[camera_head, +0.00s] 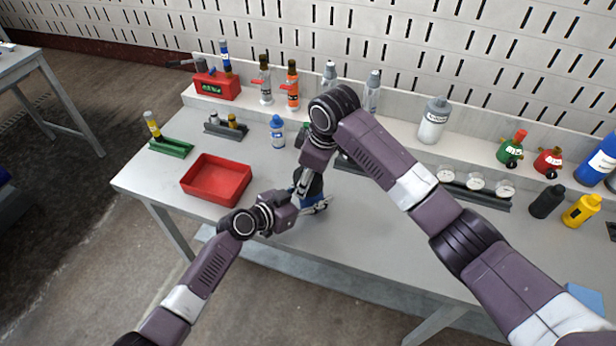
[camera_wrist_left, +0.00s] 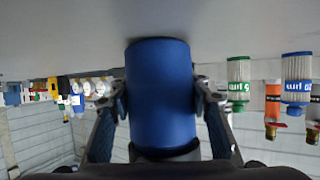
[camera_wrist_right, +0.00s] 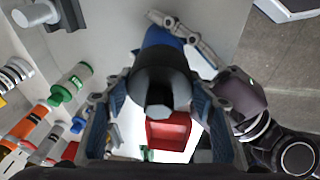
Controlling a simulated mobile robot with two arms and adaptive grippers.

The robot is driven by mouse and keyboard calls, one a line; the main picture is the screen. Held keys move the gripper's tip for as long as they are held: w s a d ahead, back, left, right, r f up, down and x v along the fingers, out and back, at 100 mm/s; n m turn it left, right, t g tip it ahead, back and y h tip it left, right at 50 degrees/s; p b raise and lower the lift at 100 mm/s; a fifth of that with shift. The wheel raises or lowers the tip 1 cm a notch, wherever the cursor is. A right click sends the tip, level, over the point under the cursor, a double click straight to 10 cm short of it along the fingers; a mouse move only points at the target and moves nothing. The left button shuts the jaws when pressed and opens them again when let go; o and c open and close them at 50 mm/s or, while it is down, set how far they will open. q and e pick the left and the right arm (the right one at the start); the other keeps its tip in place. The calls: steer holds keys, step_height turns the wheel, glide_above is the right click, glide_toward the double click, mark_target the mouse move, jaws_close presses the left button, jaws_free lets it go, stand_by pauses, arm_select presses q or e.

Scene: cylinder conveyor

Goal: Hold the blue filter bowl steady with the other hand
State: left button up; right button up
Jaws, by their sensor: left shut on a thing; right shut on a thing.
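The blue filter bowl (camera_wrist_left: 160,85) stands between the two fingers of my left gripper (camera_wrist_left: 158,98), which is shut on it from the side. In the head view the bowl (camera_head: 317,197) shows only partly, behind my grippers at the front middle of the table. A black filter head (camera_wrist_right: 160,78) sits on top of the bowl. My right gripper (camera_wrist_right: 157,95) is shut on this black head from above. In the right wrist view, the blue bowl (camera_wrist_right: 163,39) shows beyond the head, with a left finger beside it. Whether the bowl touches the table is hard to tell.
An empty red tray (camera_head: 217,179) lies left of my grippers. A blue-capped bottle (camera_head: 277,132) stands behind them. The grey table (camera_head: 370,232) is clear at the front middle.

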steer(key=n, duration=0.1)
steer(key=n+g, duration=0.1)
steer(key=n, duration=0.3)
steer(key=shift+w+d+f+g, duration=0.1)
steer(key=shift+d+g, duration=0.2)
steer(key=shift+c, duration=0.2)
steer(key=shift+n, duration=0.3)
steer(key=shift+n, duration=0.4)
steer(key=n+g, duration=0.1)
steer(key=n, duration=0.3)
steer(key=shift+n+g, duration=0.3)
steer(key=shift+g, duration=0.1)
steer(key=o, duration=1.4)
steer(key=shift+c, duration=0.2)
steer(key=shift+a, duration=0.15)
